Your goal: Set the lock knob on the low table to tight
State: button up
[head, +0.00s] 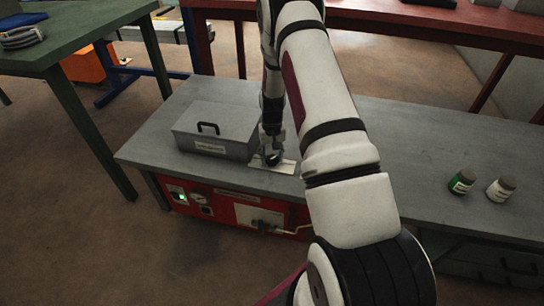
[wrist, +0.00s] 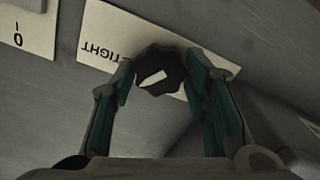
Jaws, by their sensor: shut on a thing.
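The lock knob (wrist: 163,60) is dark, with a lobed edge and a white mark on its lower left part. It sits on a pale plate (wrist: 112,30) lettered TIGHT, which reads upside down to the left of the knob in the wrist view. My gripper (wrist: 160,78) has one finger on each side of the knob and is shut on it. In the head view my gripper (head: 272,155) points down at the plate (head: 285,167) on the low table (head: 430,165). Other lettering on the plate is hidden by the knob and fingers.
A grey box with a black handle (head: 212,128) stands just left of my gripper. A red panel (head: 235,208) with a gauge is under the table's front edge.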

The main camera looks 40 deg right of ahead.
aim_at(272, 159)
jog(key=m, duration=0.4)
jog(key=shift+m, duration=1.8)
jog(key=o, duration=1.1)
jog(key=shift+o, duration=0.2)
notch_tip(272, 159, up, 12)
